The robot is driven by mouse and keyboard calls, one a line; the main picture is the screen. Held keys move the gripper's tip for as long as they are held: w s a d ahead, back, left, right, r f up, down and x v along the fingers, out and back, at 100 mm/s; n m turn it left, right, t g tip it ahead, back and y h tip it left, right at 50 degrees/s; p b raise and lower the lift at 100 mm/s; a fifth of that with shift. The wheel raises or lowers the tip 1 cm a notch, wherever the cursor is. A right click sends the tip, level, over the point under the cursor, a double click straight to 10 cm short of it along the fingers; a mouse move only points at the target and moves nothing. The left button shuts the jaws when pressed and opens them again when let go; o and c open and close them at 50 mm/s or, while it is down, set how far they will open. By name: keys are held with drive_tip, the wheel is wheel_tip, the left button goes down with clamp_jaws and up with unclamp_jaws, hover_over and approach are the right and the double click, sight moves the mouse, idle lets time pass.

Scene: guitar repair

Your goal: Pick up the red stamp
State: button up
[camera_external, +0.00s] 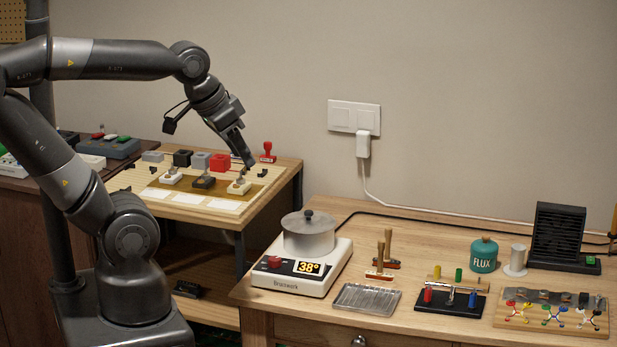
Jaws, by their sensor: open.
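The red stamp (267,152) stands upright at the back right corner of the wooden work board, near the wall. It has a round knob on a wider base. My gripper (249,165) points down over the right part of the board, a little left of the stamp and apart from it. It is open, and nothing shows between its fingers. The gap between the fingers is hard to make out at this size.
A red block (220,163), a grey block (200,161) and a black block (182,158) stand left of my gripper. Several switches, one of them white (238,187), sit below it. A hot plate with a pot (308,236) stands on the right table (420,318).

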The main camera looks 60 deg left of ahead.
drive_tip(key=w+a+r+n, duration=0.4)
drive_tip(key=w+a+n, duration=0.4)
drive_tip(key=w+n, duration=0.3)
drive_tip(key=n+g, duration=0.1)
drive_tip(key=n, duration=2.4)
hover_over(269, 144)
drive_tip(key=s, duration=0.4)
wheel_tip(269, 144, down, 15)
drive_tip(key=x, duration=1)
drive_tip(key=shift+w+a+f, duration=0.2)
drive_tip(key=shift+a+f, duration=0.05)
drive_tip(key=shift+c, duration=0.5)
